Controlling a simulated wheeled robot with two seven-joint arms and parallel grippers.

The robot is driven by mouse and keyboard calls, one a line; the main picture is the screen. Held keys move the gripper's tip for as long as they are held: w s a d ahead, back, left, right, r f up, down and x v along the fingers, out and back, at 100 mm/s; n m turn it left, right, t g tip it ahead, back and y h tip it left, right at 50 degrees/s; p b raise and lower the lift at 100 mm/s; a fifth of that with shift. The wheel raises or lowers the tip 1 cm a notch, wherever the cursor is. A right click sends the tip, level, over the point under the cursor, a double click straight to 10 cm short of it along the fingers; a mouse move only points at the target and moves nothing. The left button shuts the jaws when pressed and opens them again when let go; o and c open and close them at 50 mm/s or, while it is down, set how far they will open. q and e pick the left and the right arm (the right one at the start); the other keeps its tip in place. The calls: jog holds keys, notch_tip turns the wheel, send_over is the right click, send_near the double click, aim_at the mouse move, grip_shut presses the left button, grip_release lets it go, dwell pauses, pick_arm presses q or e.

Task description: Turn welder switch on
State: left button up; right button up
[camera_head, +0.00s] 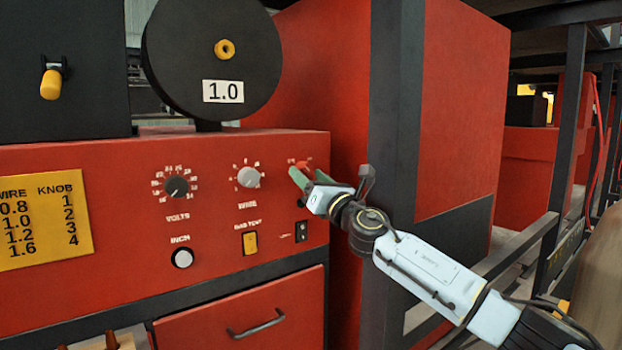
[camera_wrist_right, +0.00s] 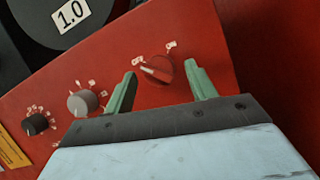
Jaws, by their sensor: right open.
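The welder's red front panel (camera_head: 100,160) fills the left of the head view. A red rotary switch (camera_head: 304,167) sits at the panel's upper right and is partly hidden by my right gripper (camera_head: 297,176). In the right wrist view the red switch (camera_wrist_right: 158,70) shows whole, with a light pointer line and small white marks around it. My right gripper (camera_wrist_right: 160,82) is open, with one green finger to each side of the switch; I cannot tell whether they touch it. My left gripper is in neither view.
A black volts knob (camera_head: 176,187), a grey wire knob (camera_head: 248,177), a yellow gas test switch (camera_head: 250,242) and a small black rocker switch (camera_head: 301,231) are on the same panel. A drawer handle (camera_head: 256,325) is below. A dark post (camera_head: 394,120) stands right of the panel.

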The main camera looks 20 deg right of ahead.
jog(key=c, duration=1)
jog(key=shift+a+r+m+h+p, duration=0.1)
jog(key=shift+m+h+p, duration=0.4)
jog(key=shift+m+p, duration=0.4)
jog(key=m+h+p, duration=0.2)
jog(key=m+p, duration=0.2)
jog(key=m, duration=0.1)
jog(key=m+g+h+p, duration=0.1)
jog(key=m+h+p, duration=0.1)
jog(key=m+p, duration=0.2)
jog(key=r+m+h+p, duration=0.1)
jog(key=m+h+p, duration=0.1)
jog(key=m, duration=0.4)
jog(key=shift+s+a+g+h+p, duration=0.2)
jog(key=shift+a+g+h+p, duration=0.15)
jog(key=shift+p, duration=0.55)
jog(key=shift+a+m+g+p, duration=0.1)
jog(key=shift+m+g+p, duration=0.25)
jog(key=shift+m+p, duration=0.7)
jog(key=shift+m+g, duration=0.5)
jog(key=shift+m, duration=0.95)
jog(key=o, duration=1)
jog(key=s+b, duration=0.2)
jog(key=s, duration=1.1)
jog(key=shift+s+a+r, duration=0.15)
jog(key=shift+s+a, duration=0.05)
